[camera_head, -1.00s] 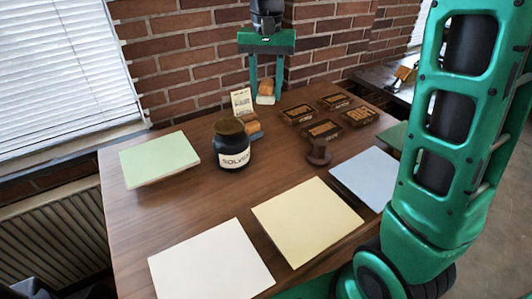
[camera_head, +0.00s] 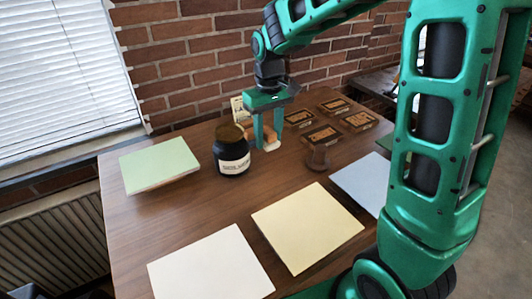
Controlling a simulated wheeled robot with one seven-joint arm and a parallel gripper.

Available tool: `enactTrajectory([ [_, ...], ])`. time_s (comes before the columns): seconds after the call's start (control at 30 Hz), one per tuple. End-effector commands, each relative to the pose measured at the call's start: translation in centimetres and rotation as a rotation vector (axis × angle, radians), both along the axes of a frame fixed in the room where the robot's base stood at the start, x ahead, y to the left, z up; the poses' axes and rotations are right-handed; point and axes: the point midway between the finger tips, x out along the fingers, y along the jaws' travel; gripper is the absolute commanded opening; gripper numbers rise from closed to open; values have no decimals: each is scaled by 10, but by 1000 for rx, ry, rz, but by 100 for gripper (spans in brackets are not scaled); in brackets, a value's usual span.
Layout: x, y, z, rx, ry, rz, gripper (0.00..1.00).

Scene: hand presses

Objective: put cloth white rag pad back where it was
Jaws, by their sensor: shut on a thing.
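My gripper (camera_head: 268,143) is shut on the white rag pad (camera_head: 272,149), a small pad with a white underside and a brown upper part. It is low over the table, just right of the dark solvent jar (camera_head: 231,155). I cannot tell whether the pad touches the table. The fingers hide part of it. Another brown-topped block (camera_head: 249,130) stands behind the jar, partly hidden by the gripper.
A small card (camera_head: 239,105) stands behind the jar. Several dark stamp trays (camera_head: 322,135) and a brown round-handled stamp (camera_head: 318,158) are to the right. Green (camera_head: 158,164), white (camera_head: 212,265), yellow (camera_head: 307,225) and blue (camera_head: 362,182) sheets lie around the table (camera_head: 190,208).

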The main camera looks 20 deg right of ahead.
Motion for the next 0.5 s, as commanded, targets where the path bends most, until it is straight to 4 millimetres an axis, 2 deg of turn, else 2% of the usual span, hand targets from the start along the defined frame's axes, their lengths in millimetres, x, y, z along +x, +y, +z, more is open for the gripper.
enactTrajectory([
  [0.1, 0, 0, -14, 0, 0, -1, 18],
  [0.27, 0, 0, -23, 0, 1, -1, 18],
  [0.5, 0, 0, -53, 0, 2, -2, 18],
])
